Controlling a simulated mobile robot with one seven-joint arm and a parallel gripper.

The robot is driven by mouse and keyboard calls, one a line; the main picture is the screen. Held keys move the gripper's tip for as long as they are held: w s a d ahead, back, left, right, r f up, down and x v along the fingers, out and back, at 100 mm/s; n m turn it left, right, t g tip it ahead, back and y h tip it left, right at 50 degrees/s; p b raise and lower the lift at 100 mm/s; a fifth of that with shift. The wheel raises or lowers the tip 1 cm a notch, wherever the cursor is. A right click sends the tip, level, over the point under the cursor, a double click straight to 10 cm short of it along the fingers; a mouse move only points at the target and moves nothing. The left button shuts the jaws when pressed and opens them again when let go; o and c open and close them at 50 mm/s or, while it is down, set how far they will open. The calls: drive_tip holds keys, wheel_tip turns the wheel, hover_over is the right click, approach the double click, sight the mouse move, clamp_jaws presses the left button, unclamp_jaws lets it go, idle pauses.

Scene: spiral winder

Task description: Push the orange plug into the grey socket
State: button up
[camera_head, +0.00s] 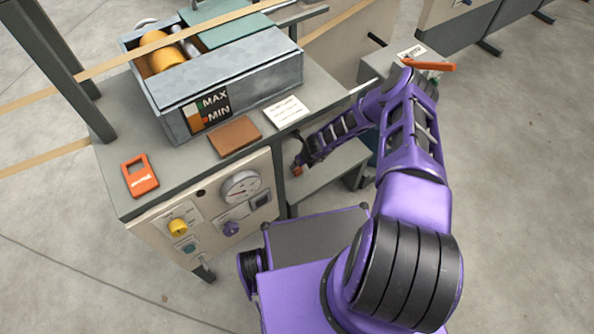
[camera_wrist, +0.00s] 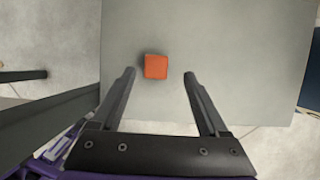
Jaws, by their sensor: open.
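The orange plug (camera_wrist: 155,66) shows as a small block on a flat grey shelf (camera_wrist: 230,40) in the wrist view. It also shows small in the camera_head view (camera_head: 297,170), just below my gripper (camera_head: 299,158). In the wrist view my gripper (camera_wrist: 160,76) is open, with the plug lying between the lines of its two fingertips, a little nearer the left one. I see no contact. The height gap between fingertips and plug is hard to tell. I cannot make out the grey socket for certain in either view.
The low shelf (camera_head: 327,178) sits beside the machine bench. The bench bears a metal bin (camera_head: 240,88), a brown pad (camera_head: 235,136), a white card (camera_head: 286,111) and an orange device (camera_head: 139,176). An orange lever (camera_head: 430,65) is at the upper right.

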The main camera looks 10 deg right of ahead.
sight(297, 170)
drive_tip(key=shift+a+b+x, duration=0.1)
drive_tip(key=shift+b+x, duration=0.3)
drive_tip(key=shift+x, duration=0.95)
drive_tip(key=shift+a+b+x, duration=0.15)
drive_tip(key=shift+b+x, duration=0.25)
drive_tip(key=shift+x, duration=0.9)
drive_tip(key=shift+s, duration=0.15)
clamp_jaws()
